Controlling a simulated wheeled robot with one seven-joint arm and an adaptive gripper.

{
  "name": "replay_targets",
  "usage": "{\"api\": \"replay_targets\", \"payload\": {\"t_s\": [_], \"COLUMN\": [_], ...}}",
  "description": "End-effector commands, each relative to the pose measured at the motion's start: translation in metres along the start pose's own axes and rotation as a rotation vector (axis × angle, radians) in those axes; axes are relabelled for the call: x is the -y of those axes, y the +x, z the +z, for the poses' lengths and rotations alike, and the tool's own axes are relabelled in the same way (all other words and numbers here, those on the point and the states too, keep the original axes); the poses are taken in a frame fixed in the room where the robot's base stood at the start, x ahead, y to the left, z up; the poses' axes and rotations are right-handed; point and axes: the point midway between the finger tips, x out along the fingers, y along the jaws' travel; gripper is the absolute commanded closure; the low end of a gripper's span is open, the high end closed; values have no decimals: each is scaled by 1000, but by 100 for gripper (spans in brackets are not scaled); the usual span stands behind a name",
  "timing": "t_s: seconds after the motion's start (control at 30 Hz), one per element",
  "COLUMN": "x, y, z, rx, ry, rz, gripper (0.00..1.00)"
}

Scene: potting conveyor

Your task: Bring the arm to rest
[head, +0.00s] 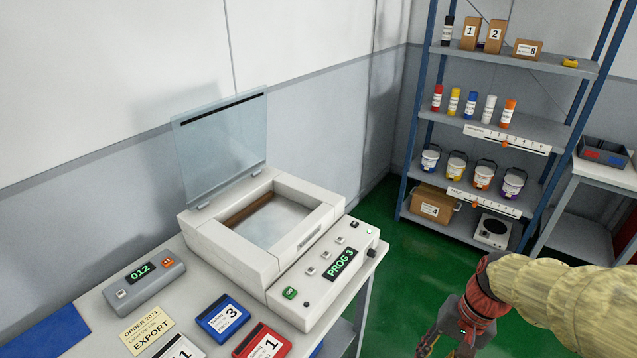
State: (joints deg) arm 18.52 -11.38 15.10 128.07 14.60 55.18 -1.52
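My arm comes in from the right edge of the head view, in a pale yellow sleeve with a red and dark wrist. My gripper (437,346) points down at the bottom edge, over the green floor and right of the table. Its fingers are dark, partly cut off by the frame, and their opening cannot be made out. I see nothing held in the visible part.
A white machine (290,322) with its clear lid (222,140) raised stands on the table, close left of my gripper. Blue (222,318) and red (262,343) numbered cases lie in front. A blue-framed shelf (520,60) stands behind; green floor (400,270) between is clear.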

Motion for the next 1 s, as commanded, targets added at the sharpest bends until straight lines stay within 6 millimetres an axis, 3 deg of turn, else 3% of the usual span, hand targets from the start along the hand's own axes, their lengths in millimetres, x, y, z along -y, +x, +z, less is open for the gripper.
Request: {"api": "replay_targets", "payload": {"t_s": [0.1,0.33,0.6,1.0], "x": [0,8,38,47], "y": [-30,-81,-130,-135], "z": [18,52,84,90], "rx": [-130,-355,-549,-569], "ry": [-117,-325,-463,-500], "rz": [75,159,118,105], "gripper": [72,72,72,72]}}
